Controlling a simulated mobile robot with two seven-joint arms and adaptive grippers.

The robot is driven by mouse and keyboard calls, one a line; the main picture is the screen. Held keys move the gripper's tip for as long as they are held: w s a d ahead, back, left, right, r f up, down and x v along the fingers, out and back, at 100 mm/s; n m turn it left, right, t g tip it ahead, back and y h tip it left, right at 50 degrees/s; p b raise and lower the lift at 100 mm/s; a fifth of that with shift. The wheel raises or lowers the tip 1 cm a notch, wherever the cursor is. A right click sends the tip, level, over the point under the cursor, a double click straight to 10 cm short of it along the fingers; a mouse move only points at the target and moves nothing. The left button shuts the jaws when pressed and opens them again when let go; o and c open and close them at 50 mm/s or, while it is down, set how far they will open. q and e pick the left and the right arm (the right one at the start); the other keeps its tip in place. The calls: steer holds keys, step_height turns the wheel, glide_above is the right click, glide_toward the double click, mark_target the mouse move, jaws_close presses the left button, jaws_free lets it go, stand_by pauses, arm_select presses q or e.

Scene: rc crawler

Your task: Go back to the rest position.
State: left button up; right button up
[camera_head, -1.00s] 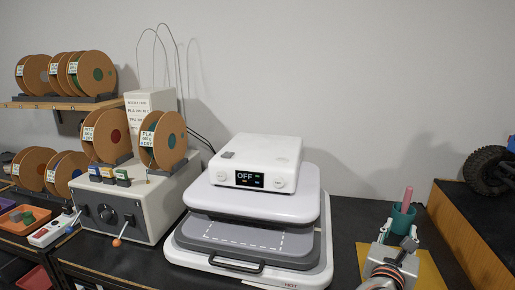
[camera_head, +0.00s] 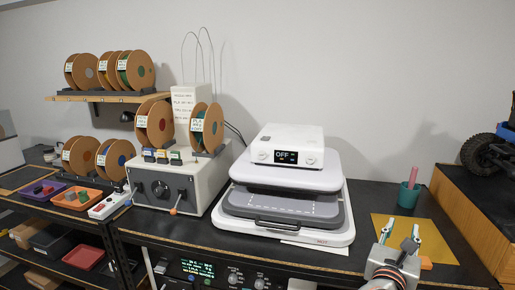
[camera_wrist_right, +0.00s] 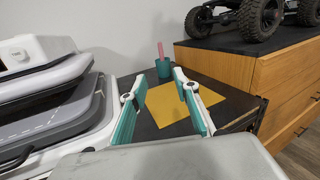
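My right gripper (camera_head: 400,240) is at the lower right of the head view, over or in front of the yellow mat (camera_head: 432,242). Its two white and teal fingers stand apart with nothing between them. In the right wrist view the open fingers (camera_wrist_right: 158,88) point toward the mat and the teal cup. My left gripper is in neither view.
The heat press (camera_head: 335,228) reads OFF and stands left of my right gripper. A teal cup (camera_head: 407,196) holds a pink stick behind the mat. A wooden cabinet (camera_head: 482,215) bearing a wheeled vehicle (camera_head: 487,157) bounds the right. Spools and a grey control box (camera_head: 203,182) stand left.

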steer(key=s+a+f+n+t+y, duration=0.1)
steer(key=s+a+n+t+y, duration=0.25)
steer(key=n, duration=0.65)
steer(key=s+a+f+n+t+y, duration=0.15)
steer(key=a+n+t, duration=0.25)
steer(key=n, duration=0.6)
steer(key=s+a+f+n+g+y, duration=0.2)
steer(key=a+f+n+y, duration=0.25)
steer(key=f+n, duration=0.3)
steer(key=s+a+f+n+g+y, duration=0.1)
steer(key=s+a+f+n+y, duration=0.25)
steer(key=f+n+y, duration=0.35)
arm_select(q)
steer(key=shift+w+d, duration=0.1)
arm_select(e)
steer(key=s+f+n+g+h, duration=0.1)
steer(key=s+f+n+g, duration=0.3)
steer(key=f, duration=0.6)
steer(key=s+f+n+g+h, duration=0.2)
steer(key=s+f+n+g, duration=0.2)
steer(key=s+f+n, duration=0.4)
step_height(320, 180, down, 4)
steer(key=shift+s+d+r+n, duration=0.25)
steer(key=shift+s+n, duration=0.1)
steer(key=shift+s, duration=0.3)
